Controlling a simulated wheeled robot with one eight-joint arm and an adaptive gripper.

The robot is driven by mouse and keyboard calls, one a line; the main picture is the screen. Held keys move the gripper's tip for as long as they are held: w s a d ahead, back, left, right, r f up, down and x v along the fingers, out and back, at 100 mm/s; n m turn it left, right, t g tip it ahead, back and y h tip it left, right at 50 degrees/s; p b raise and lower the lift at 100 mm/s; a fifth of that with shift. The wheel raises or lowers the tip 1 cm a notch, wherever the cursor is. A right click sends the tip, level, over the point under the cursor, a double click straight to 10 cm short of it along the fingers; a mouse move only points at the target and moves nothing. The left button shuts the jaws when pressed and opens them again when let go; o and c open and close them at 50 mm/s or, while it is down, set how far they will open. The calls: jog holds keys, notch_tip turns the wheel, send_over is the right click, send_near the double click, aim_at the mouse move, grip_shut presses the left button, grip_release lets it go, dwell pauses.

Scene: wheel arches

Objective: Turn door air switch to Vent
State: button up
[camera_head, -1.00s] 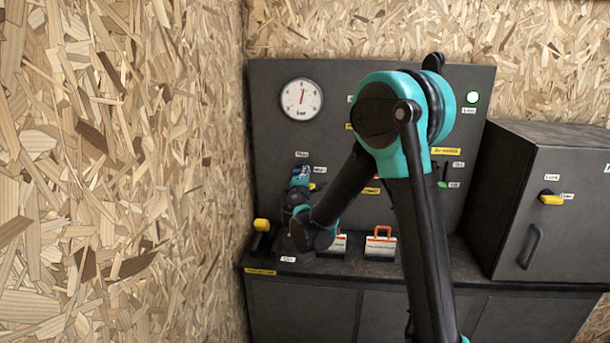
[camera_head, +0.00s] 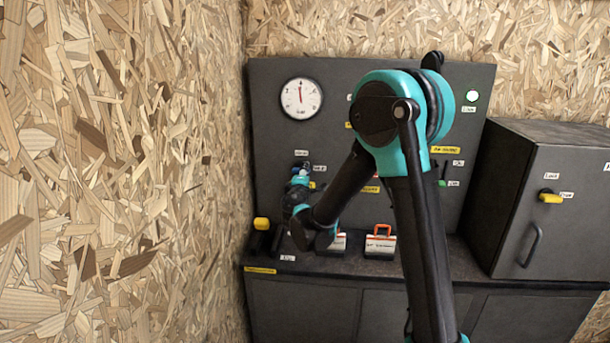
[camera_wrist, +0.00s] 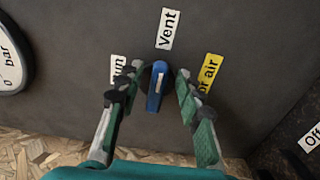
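My gripper (camera_wrist: 155,80) is open, with one finger on each side of the knob and visible gaps between. In the head view my gripper (camera_head: 299,182) is just below the small blue knob (camera_head: 303,165).
A pressure gauge (camera_head: 301,98) is above on the panel. A grey cabinet (camera_head: 560,215) stands right. A chipboard wall (camera_head: 150,150) is close on the left.

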jog(key=shift+s, duration=0.15)
jog(key=s, duration=1.1)
jog(key=shift+s+a, duration=0.2)
jog(key=shift+s, duration=0.2)
jog(key=s+d+f+m+g+h, duration=0.1)
jog(key=s+d+f+m+g, duration=0.25)
jog(key=d, duration=0.55)
jog(key=s+d+f+m+g+h, duration=0.2)
jog(key=s+d+f+m+g, duration=0.15)
jog(key=d, duration=0.55)
jog(key=s+d+f+m+g+h, duration=0.15)
jog(key=d+f+m, duration=0.25)
jog(key=d, duration=0.5)
jog(key=s+f+m+g+y, duration=0.2)
jog(key=s+f+m, duration=0.1)
jog(key=s, duration=0.5)
jog(key=s+f+m+g+y, duration=0.3)
jog(key=s+f, duration=0.2)
jog(key=s, duration=0.3)
jog(key=shift+s+d, duration=0.3)
jog(key=shift+s, duration=0.1)
